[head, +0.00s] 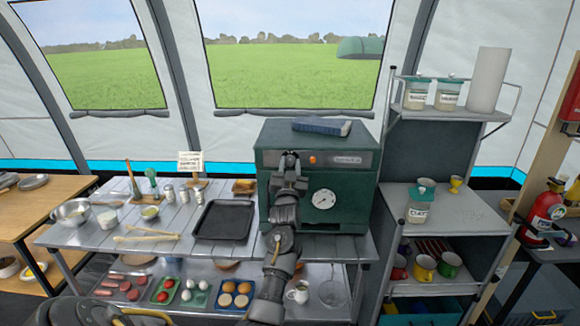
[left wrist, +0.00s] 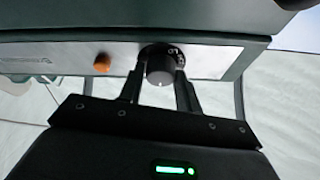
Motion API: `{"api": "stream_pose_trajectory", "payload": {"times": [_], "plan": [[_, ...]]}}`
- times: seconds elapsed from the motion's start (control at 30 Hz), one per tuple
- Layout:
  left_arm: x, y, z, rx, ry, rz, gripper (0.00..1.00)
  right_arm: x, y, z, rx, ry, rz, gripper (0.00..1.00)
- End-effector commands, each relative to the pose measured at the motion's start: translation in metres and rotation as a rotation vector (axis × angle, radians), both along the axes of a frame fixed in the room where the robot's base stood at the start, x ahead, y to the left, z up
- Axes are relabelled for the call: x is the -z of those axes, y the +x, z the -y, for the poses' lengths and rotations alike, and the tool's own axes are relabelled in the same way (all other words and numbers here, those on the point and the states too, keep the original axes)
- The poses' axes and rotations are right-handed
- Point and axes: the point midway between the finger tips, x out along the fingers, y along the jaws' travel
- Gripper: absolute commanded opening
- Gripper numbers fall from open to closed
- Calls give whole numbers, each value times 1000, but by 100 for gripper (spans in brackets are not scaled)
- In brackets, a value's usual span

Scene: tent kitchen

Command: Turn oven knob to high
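The dark green oven (head: 350,205) stands on the table's right end, with a metal control strip and a white round dial (head: 324,199) on its front. My left gripper (head: 289,163) is at the left part of that strip and hides the knob in the head view. In the left wrist view, the dark round knob (left wrist: 160,68) has a white mark on its face and sits between my left fingers (left wrist: 160,90). The fingers are open around it, with slim gaps on both sides. Numbers behind the knob are partly covered. My right gripper is not in view.
An orange lamp (head: 312,160) is beside the knob; it also shows in the left wrist view (left wrist: 102,63). A black tray (head: 222,220) lies left of the oven. A blue book (head: 321,126) lies on top. A shelf unit (head: 430,200) stands close on the right.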

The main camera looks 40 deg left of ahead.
Motion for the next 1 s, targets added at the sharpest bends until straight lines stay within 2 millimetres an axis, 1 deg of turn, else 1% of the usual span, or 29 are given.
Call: {"api": "stream_pose_trajectory", "payload": {"times": [0.03, 0.17, 0.37, 0.57, 0.77, 1.0], "plan": [[0, 0, 0, 0, 0, 0, 27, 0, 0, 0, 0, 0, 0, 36], [0, 0, 0, 0, 0, 0, 10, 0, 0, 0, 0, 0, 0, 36], [1, 0, 0, 1, -10, 7, 10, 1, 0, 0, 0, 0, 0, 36], [2, 0, 1, -1, -67, 50, 10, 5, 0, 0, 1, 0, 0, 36], [2, 1, 2, 0, -185, 140, 10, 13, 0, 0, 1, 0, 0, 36], [1, 2, 3, 0, -365, 277, 10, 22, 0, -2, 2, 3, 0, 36]]}}
